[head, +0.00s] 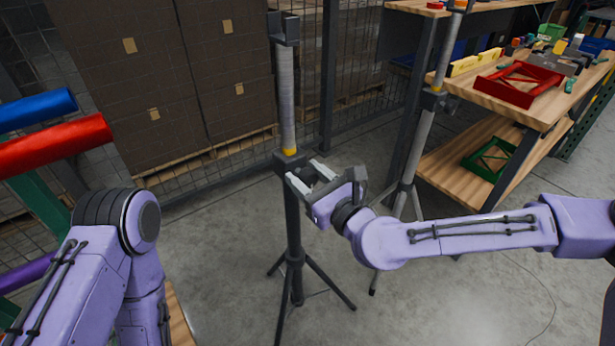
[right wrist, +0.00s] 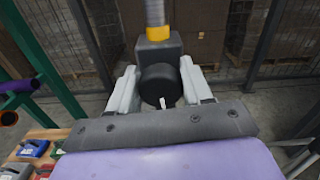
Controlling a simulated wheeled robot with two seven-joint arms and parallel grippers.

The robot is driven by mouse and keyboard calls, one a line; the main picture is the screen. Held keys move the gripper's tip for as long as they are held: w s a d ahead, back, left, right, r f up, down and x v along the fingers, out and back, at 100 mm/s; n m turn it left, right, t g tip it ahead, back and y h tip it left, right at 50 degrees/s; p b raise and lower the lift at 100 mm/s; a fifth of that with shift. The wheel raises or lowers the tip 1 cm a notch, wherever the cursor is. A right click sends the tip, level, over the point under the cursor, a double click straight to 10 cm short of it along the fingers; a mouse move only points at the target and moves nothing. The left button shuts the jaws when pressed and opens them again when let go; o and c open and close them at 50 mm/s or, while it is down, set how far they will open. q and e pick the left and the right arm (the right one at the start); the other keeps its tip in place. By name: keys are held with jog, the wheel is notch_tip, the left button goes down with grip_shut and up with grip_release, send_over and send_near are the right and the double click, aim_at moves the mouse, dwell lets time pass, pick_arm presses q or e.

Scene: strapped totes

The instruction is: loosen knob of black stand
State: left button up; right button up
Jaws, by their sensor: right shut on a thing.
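The black stand (head: 292,222) stands upright on its tripod legs in the middle of the head view, with a grey inner pole and a yellow band above its black collar (head: 289,160). My right gripper (head: 312,177) is at the collar, level with it. In the right wrist view the round black knob (right wrist: 158,86) sits between the two fingers of my right gripper (right wrist: 160,88), which is shut on it. A small pale pointer shows at the knob's lower edge. My left arm shows at the lower left of the head view; its gripper is out of view.
A second stand (head: 421,130) stands to the right, behind my right arm. A wooden workbench (head: 500,100) with a red frame (head: 519,84) is at the right. Wrapped pallets (head: 150,80) stand behind wire mesh. Blue and red rolls (head: 60,145) are at the left.

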jog(key=n, duration=0.4)
jog(key=shift+a+b, duration=0.1)
jog(key=shift+b, duration=0.25)
jog(key=n, duration=0.3)
jog(key=shift+s+n, duration=0.1)
jog(key=shift+n, duration=0.3)
jog(key=n, duration=0.4)
jog(key=shift+f+n, duration=0.1)
jog(key=shift+n, duration=0.2)
jog(key=n, duration=0.4)
jog(key=shift+a+f+n+b, duration=0.1)
jog(key=shift+n+b, duration=0.2)
jog(key=shift+b, duration=0.05)
jog(key=n, duration=0.3)
jog(key=shift+n, duration=0.3)
jog(key=n, duration=0.3)
jog(key=shift+f+n+b, duration=0.2)
jog(key=shift+n+b, duration=0.1)
jog(key=n, duration=0.3)
jog(key=shift+n, duration=0.3)
jog(key=shift+f+n+b, duration=0.1)
jog(key=shift+n+b, duration=0.4)
jog(key=shift+n, duration=1.2)
